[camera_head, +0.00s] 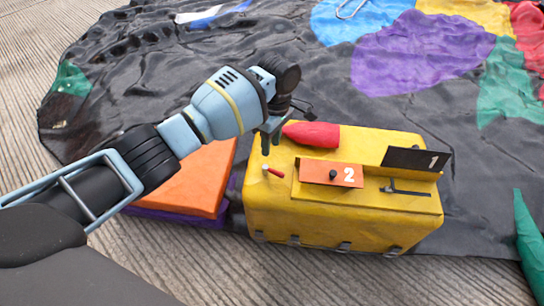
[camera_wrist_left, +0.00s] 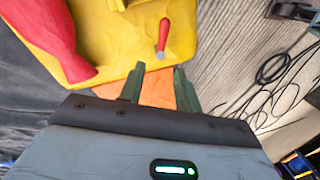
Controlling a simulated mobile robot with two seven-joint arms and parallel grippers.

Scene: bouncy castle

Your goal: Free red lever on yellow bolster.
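The yellow bolster (camera_head: 340,222) lies on the ground at centre right. A small red lever (camera_head: 273,171) with a pale end sits near its left end, beside the orange panel marked 2 (camera_head: 331,174). My left gripper (camera_head: 271,146) is above the bolster's left end, behind the lever in the head view. In the left wrist view the gripper's fingers (camera_wrist_left: 158,70) are apart with nothing between them. There the red lever (camera_wrist_left: 163,37) lies ahead of the fingertips on the yellow bolster (camera_wrist_left: 125,35), apart from them. My right gripper is not in view.
A red rounded object (camera_head: 312,134) lies on the bolster's far side, close to my left gripper. A black panel marked 1 (camera_head: 416,158) stands raised at the right. An orange block (camera_head: 190,180) lies left of the bolster. Black sheeting (camera_head: 330,80) spreads behind.

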